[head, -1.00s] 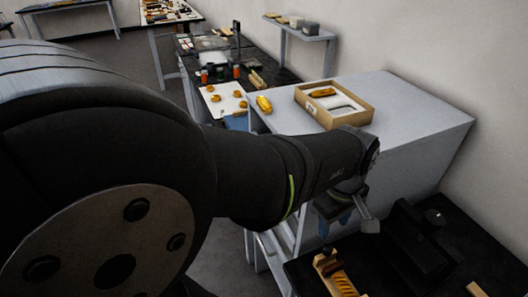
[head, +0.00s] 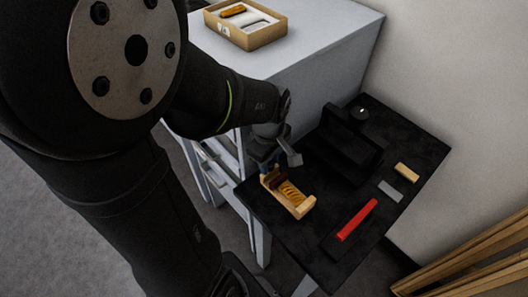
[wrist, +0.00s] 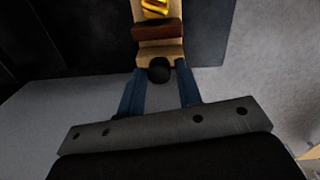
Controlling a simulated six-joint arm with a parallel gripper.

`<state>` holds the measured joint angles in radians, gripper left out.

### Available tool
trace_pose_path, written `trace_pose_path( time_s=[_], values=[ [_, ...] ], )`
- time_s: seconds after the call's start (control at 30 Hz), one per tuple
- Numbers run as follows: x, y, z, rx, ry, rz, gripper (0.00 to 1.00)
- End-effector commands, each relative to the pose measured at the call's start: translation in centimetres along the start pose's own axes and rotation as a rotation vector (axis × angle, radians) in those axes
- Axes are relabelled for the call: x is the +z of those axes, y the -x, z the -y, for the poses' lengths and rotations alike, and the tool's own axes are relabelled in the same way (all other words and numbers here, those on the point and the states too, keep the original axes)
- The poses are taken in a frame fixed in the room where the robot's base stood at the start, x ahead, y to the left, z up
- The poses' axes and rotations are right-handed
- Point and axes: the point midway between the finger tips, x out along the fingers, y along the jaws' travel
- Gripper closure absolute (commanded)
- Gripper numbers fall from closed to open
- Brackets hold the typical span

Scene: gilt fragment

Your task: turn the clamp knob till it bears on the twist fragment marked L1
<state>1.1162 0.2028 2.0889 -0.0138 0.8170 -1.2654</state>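The wooden clamp (head: 302,210) stands on the black bench, with the gold twist fragment (head: 291,193) lying in it. Its red-brown jaw (head: 277,178) is at the end near my gripper (head: 265,166). In the wrist view, the round black clamp knob (wrist: 159,70) sits between the two blue fingertips of my gripper (wrist: 160,74), with narrow gaps beside it. The jaw (wrist: 158,30) is beyond the knob, close to the twist fragment (wrist: 155,8), which the frame edge cuts off. I cannot tell whether they touch. No L1 mark is readable.
A red bar (head: 357,220), a grey block (head: 390,191) and a tan block (head: 407,172) lie right of the clamp on the black bench (head: 330,240). A dark stepped fixture (head: 345,145) stands behind. A cardboard tray (head: 262,38) is on the grey cabinet.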

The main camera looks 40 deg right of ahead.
Motion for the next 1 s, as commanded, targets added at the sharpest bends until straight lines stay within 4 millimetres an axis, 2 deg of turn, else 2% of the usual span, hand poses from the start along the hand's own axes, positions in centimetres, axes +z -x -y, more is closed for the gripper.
trace_pose_path(
  time_s=[0.03, 0.13, 0.17, 0.57, 1.0],
  values=[
    [0.0, 0.01, -0.01, 0.0, 0.0, 0.0, 0.79],
    [0.0, 0.02, -0.01, 0.0, 0.0, 0.0, 0.98],
    [0.0, 0.02, -0.01, 0.0, 0.0, 0.0, 1.0],
    [-0.02, 0.04, -0.03, 0.0, -0.082, 0.003, 0.99],
    [-0.03, 0.06, -0.11, 0.001, -0.431, 0.015, 0.99]
  ],
)
